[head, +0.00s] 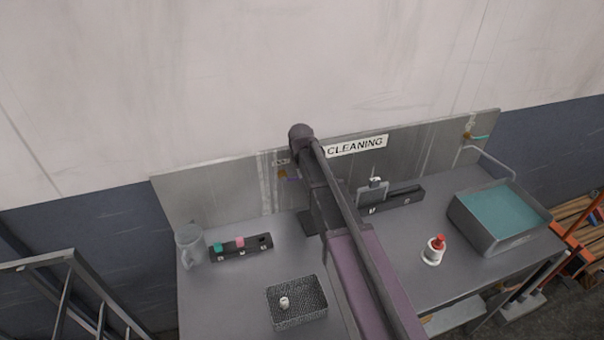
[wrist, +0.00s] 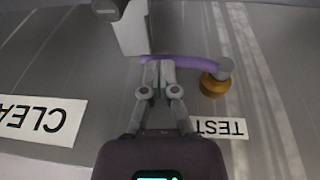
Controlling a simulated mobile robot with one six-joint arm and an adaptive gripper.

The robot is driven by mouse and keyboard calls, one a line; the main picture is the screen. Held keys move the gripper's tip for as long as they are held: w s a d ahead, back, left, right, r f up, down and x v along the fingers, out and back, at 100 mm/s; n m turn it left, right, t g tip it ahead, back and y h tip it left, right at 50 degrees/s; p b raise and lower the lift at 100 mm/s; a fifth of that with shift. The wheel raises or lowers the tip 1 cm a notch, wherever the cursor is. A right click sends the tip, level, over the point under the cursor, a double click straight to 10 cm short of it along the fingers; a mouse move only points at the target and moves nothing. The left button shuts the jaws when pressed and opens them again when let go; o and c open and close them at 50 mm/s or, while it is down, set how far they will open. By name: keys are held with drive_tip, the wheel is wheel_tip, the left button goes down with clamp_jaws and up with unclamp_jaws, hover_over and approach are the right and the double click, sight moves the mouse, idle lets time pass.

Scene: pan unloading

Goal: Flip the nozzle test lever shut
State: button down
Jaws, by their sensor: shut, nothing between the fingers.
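The nozzle test lever (wrist: 190,62) is a purple bar in the wrist view. It runs sideways from a brass valve (wrist: 212,84) with a grey knob to my fingertips. My gripper (wrist: 158,68) is shut and empty. Its fingertips overlap the lever's end away from the valve; I cannot tell whether they touch it. The TEST label (wrist: 220,127) is beside the valve. In the head view, a small bit of the purple lever (head: 292,179) and the brass valve (head: 282,173) show left of my arm, which hides the rest and my fingers.
A steel bench (head: 230,290) holds a grey jug (head: 189,246), a block with coloured pieces (head: 240,248), a mesh basket (head: 297,315), a dark rack (head: 405,199), a red-topped white bottle (head: 433,254) and a teal-filled tub (head: 482,236). A CLEANING sign (head: 355,146) is on the backsplash.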

drive_tip(key=shift+r, duration=0.2)
drive_tip(key=p+v, duration=1.3)
drive_tip(key=shift+d+r, duration=0.3)
drive_tip(key=shift+d, duration=0.2)
idle(0.4)
drive_tip(key=s+d+f+m+g+b, duration=0.1)
drive_tip(key=s+d+f+b, duration=0.5)
drive_tip(key=s+f+b, duration=0.5)
drive_tip(key=s+d+f+m+g+b, duration=0.1)
drive_tip(key=s+d+f+m+b, duration=0.1)
drive_tip(key=s+d+f+b, duration=0.5)
drive_tip(key=s+f+b, duration=0.4)
drive_tip(key=shift+s+f+g, duration=0.4)
